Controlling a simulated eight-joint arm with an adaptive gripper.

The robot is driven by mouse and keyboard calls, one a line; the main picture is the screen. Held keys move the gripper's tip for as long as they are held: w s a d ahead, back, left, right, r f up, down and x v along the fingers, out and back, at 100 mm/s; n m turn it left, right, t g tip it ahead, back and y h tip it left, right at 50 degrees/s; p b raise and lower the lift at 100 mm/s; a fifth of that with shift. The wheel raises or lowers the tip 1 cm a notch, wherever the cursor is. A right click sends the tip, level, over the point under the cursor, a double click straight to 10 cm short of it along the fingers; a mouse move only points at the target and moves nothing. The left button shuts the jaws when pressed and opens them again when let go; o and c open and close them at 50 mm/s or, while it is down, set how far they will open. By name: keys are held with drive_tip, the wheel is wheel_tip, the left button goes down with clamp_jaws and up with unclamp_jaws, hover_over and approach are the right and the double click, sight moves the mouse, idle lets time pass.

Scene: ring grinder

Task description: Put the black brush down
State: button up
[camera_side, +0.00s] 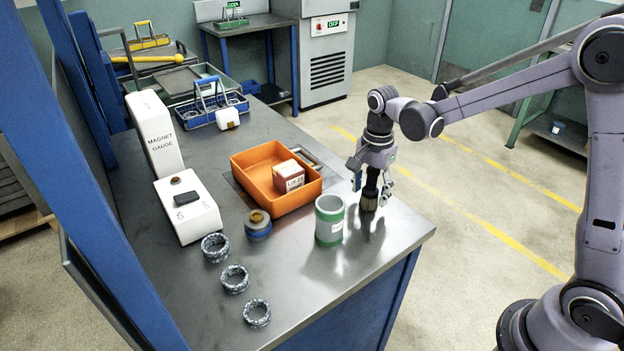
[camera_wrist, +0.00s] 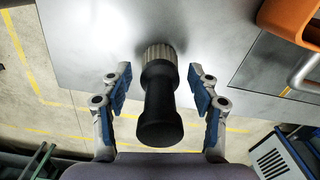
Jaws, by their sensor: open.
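The black brush (camera_side: 369,193) stands upright on the metal bench near its right edge, with its pale bristle end down on the bench top. In the wrist view the black brush (camera_wrist: 160,100) is between the fingers, its black handle pointing toward the camera. My gripper (camera_side: 372,185) is above and around the brush handle. In the wrist view my gripper (camera_wrist: 160,92) has its blue-padded fingers spread, with a gap on both sides of the handle.
A green and white cylinder (camera_side: 329,220) stands just left of the brush. A grey and blue round part (camera_side: 257,226) and several speckled rings (camera_side: 235,279) are further left. Bare bench lies in front.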

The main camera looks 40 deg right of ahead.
sight(374, 169)
wheel_tip(374, 169, up, 12)
drive_tip(key=shift+f, duration=0.2)
drive_tip(key=shift+s+r, duration=0.25)
drive_tip(key=shift+r, duration=0.15)
drive_tip(key=s+a+f+n+t, duration=0.2)
drive_tip(key=s+n+t, duration=0.5)
drive_tip(key=s+n, duration=0.7)
drive_tip(key=shift+f+n, duration=0.3)
drive_tip(key=shift+n, duration=0.6)
drive_tip(key=shift+s, duration=0.1)
